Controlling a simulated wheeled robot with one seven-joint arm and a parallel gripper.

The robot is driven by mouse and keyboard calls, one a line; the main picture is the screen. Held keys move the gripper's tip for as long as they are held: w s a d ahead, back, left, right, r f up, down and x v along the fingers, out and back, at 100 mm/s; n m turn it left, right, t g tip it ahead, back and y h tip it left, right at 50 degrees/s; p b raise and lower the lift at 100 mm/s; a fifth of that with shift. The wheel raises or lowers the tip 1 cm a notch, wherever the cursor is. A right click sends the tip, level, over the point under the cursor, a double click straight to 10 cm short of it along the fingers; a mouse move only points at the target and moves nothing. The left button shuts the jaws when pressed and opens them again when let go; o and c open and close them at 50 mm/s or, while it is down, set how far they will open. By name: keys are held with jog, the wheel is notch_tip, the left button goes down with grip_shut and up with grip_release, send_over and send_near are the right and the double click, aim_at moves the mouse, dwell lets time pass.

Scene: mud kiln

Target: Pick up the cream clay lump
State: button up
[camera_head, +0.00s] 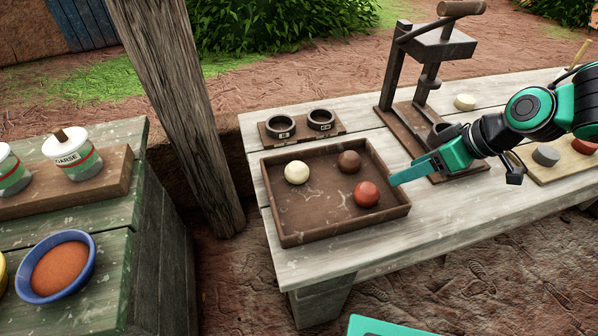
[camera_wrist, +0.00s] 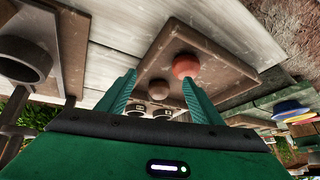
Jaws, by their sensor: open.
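The cream clay lump (camera_head: 297,172) is a pale ball in the left part of the brown wooden tray (camera_head: 312,233). A dark brown lump (camera_head: 349,161) and a red lump (camera_head: 366,194) lie in the same tray. My gripper (camera_head: 394,182) is above the tray's right edge, beside the red lump and well to the right of the cream lump. In the wrist view my gripper (camera_wrist: 160,88) is open with nothing between its fingers. That view shows the red lump (camera_wrist: 186,66) and the brown lump (camera_wrist: 115,83); I cannot make out the cream lump there.
A board with two dark rings (camera_head: 302,128) stands behind the tray. A wooden press (camera_head: 430,70) stands right of it. A board with grey and red discs (camera_head: 546,156) lies at the right. A wooden post (camera_head: 180,110) rises left of the table.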

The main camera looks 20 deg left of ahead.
jog(key=a+n+y, duration=0.2)
jog(key=a, duration=0.3)
jog(key=a+f+n+g+y, duration=0.1)
jog(key=a+n+y, duration=0.1)
jog(key=a, duration=0.3)
jog(key=a+f+n+g+y, duration=0.1)
jog(key=a+n+y, duration=0.1)
jog(key=a, duration=0.3)
jog(key=shift+s+n, duration=0.4)
send_near(298, 170)
jog(key=x, duration=0.3)
jog(key=shift+s+f, duration=0.1)
jog(key=shift+s, duration=0.1)
jog(key=shift+x, duration=2.65)
jog(key=shift+w, duration=0.15)
jog(key=c, duration=1)
